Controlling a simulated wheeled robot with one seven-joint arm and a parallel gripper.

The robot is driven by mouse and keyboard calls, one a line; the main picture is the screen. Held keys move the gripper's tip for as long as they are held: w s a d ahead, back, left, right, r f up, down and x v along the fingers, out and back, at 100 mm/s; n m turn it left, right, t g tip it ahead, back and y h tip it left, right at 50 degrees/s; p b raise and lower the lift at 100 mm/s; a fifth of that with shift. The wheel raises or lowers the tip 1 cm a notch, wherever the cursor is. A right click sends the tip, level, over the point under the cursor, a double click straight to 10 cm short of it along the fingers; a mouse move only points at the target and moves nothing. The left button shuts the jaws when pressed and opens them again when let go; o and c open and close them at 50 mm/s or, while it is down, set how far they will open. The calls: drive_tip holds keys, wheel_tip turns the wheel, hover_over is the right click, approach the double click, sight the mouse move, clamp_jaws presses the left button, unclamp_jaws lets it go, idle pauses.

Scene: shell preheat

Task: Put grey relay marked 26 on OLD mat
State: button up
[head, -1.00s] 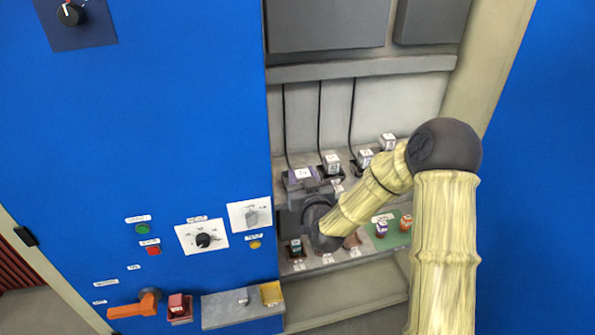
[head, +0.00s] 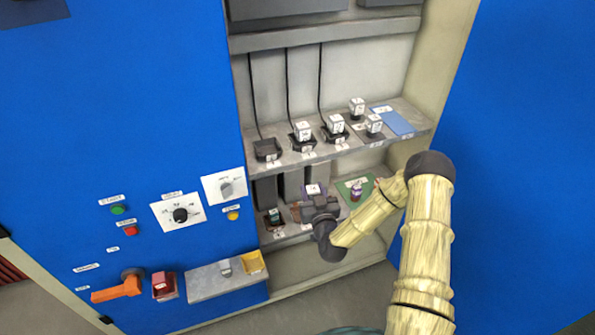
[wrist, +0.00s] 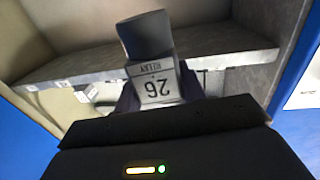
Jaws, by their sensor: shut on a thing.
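The grey relay marked 26 (wrist: 155,84) is in my gripper, its label upside down in the wrist view. In the head view its pale labelled top (head: 313,189) shows between the dark jaws of my gripper (head: 316,198). My gripper is shut on it in front of the lower shelf, left of the green mat (head: 343,187). A purple relay (head: 356,192) stands on that mat, and my arm covers its right part. A blue mat (head: 396,123) lies at the right of the upper shelf. I cannot read either mat's lettering.
The upper shelf has an empty left socket (head: 267,151) and several white-topped relays, including one in the second socket (head: 303,131). A dark teal relay (head: 273,216) stands on the lower shelf at left. The blue cabinet front carries an orange handle (head: 118,289) and knobs.

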drive_tip(key=s+d+f+m+h, duration=0.1)
drive_tip(key=s+d+f, duration=0.3)
drive_tip(key=f, duration=0.5)
drive_tip(key=shift+s+d+m+h, duration=0.25)
drive_tip(key=shift+s+m+h, duration=0.05)
drive_tip(key=shift+h, duration=0.3)
drive_tip(key=shift+d, duration=0.1)
